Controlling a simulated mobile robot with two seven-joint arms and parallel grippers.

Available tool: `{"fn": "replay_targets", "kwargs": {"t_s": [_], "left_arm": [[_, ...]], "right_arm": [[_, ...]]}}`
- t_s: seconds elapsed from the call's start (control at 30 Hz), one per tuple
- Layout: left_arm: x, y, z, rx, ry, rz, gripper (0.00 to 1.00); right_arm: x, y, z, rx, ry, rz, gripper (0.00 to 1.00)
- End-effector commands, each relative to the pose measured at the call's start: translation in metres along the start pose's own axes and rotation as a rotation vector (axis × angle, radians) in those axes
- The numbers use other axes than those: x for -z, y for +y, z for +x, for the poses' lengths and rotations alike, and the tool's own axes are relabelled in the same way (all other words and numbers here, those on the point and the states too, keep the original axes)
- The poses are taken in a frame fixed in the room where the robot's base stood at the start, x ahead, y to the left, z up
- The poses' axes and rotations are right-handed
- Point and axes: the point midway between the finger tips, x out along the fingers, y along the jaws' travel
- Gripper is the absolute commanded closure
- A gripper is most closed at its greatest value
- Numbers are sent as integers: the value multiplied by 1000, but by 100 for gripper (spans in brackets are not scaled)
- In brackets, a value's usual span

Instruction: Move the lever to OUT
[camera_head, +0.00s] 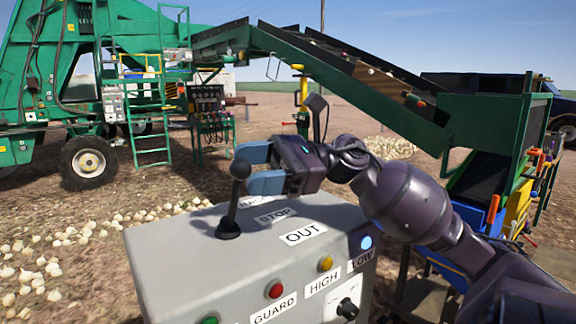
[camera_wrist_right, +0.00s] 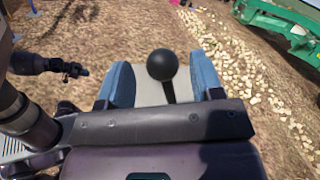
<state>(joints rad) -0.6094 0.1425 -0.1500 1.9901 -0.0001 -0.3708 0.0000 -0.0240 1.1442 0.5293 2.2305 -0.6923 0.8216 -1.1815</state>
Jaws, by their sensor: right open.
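The lever (camera_head: 235,198) stands on the top of the grey control box, with a round black knob on a dark stem and a black boot at its base. It leans slightly right in the head view, and its base is left of the STOP label (camera_head: 275,215). The OUT label (camera_head: 303,234) is nearer the front. My right gripper (camera_head: 259,167) is open at knob height, its blue fingers just right of or around the knob. In the right wrist view, the knob (camera_wrist_right: 161,65) is between the two open fingers (camera_wrist_right: 161,82), with gaps on both sides. My left gripper is not seen.
The control box (camera_head: 190,268) has red and yellow buttons, a black dial and labels on its front. A label behind STOP is partly hidden by my gripper. A green conveyor (camera_head: 350,85) rises behind my right arm. Onions (camera_head: 40,260) lie on the ground at left.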

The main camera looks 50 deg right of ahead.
Motion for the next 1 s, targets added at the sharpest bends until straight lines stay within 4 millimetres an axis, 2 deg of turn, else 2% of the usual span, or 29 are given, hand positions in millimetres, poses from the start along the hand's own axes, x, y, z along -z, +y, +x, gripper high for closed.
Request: {"fn": "replay_targets", "kwargs": {"t_s": [0.2,0.4,0.6,1.0], "left_arm": [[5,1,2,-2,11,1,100],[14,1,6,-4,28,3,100],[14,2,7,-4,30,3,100],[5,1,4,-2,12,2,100]], "right_arm": [[2,0,-40,3,-1,3,40],[1,0,-62,1,-1,2,40],[0,1,-69,-1,0,1,40],[0,1,-69,-1,0,1,40]]}}
